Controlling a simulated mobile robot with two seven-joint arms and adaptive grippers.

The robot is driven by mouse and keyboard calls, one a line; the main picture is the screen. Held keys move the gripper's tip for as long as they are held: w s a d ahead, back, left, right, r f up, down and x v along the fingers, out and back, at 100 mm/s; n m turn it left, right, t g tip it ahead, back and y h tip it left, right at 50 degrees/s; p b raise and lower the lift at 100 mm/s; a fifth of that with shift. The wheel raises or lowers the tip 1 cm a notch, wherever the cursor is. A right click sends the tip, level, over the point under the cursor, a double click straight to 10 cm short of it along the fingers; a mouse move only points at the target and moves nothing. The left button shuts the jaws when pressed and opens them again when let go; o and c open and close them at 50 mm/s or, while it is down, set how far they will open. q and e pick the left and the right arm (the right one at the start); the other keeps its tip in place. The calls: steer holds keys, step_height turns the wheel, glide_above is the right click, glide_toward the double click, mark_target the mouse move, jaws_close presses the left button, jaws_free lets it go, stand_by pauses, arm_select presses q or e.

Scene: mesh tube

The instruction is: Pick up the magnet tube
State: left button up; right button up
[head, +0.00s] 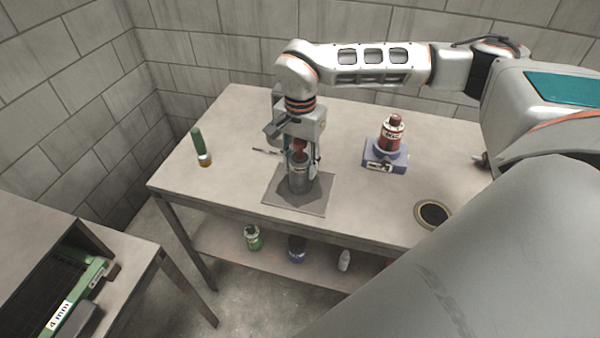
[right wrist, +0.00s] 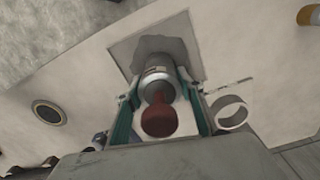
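A grey metal tube with a red knob (head: 298,182) stands upright over a dark square mat (head: 285,198) on the table. I cannot read a label to confirm it is the magnet tube. It also shows in the right wrist view, its grey body (right wrist: 157,82) beyond the knob. My right gripper (head: 302,160) points down over it, one teal finger on each side. The fingertips are close to the body; whether they press on it is unclear. Whether the tube's base touches the mat is also unclear. My left gripper is not in view.
A red bottle (head: 392,135) stands on a blue block (head: 385,157) to the right. A green handle with an orange end (head: 202,148) is at the left. A dark round dish (head: 433,214) lies near the right front. Several bottles stand on the lower shelf (head: 220,245).

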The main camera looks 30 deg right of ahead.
steer(key=shift+c, duration=1.3)
